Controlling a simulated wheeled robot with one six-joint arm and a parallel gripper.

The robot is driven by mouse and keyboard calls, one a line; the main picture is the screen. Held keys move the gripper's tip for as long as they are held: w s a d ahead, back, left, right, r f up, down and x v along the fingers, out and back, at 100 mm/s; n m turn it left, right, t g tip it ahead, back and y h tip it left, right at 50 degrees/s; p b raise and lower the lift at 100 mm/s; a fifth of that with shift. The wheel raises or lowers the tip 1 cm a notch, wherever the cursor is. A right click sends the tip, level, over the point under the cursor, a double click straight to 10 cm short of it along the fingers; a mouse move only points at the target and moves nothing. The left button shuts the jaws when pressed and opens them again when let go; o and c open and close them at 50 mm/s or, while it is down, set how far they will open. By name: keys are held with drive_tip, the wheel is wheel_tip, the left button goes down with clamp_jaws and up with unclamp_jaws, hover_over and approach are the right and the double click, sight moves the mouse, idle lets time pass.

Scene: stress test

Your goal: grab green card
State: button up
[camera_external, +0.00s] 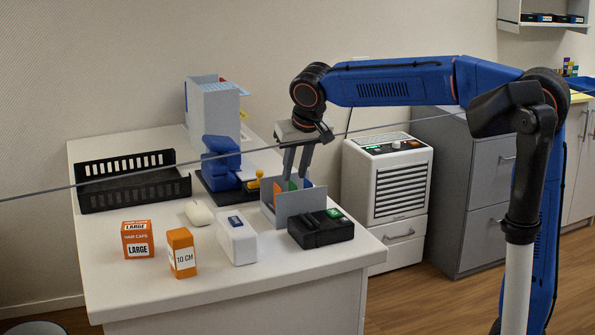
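A grey card holder (299,207) stands near the right side of the white desk. Thin coloured cards stand upright in it: an orange one, a green card (292,186) and a blue one, with their lower parts hidden by the holder's front. My gripper (295,176) points down over the holder, with its two grey fingers apart and their tips low at the cards. The green card shows in the gap between the fingertips. The view is too small to tell whether either finger touches it.
A black card-reader-like device (320,229) and a white box (237,242) stand in front of the holder. A blue device (222,160) is to its left. Orange boxes (138,240), a white mouse (199,213) and a black tray (130,186) are further left. A thin cable crosses the view.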

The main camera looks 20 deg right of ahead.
sight(294, 184)
drive_tip(key=shift+x, duration=0.95)
drive_tip(key=f, duration=0.4)
drive_tip(key=shift+w, duration=0.25)
drive_tip(key=shift+w+d+f, duration=0.1)
drive_tip(key=shift+w+f, duration=0.15)
drive_tip(key=shift+f, duration=0.3)
drive_tip(key=shift+c, duration=0.7)
clamp_jaws()
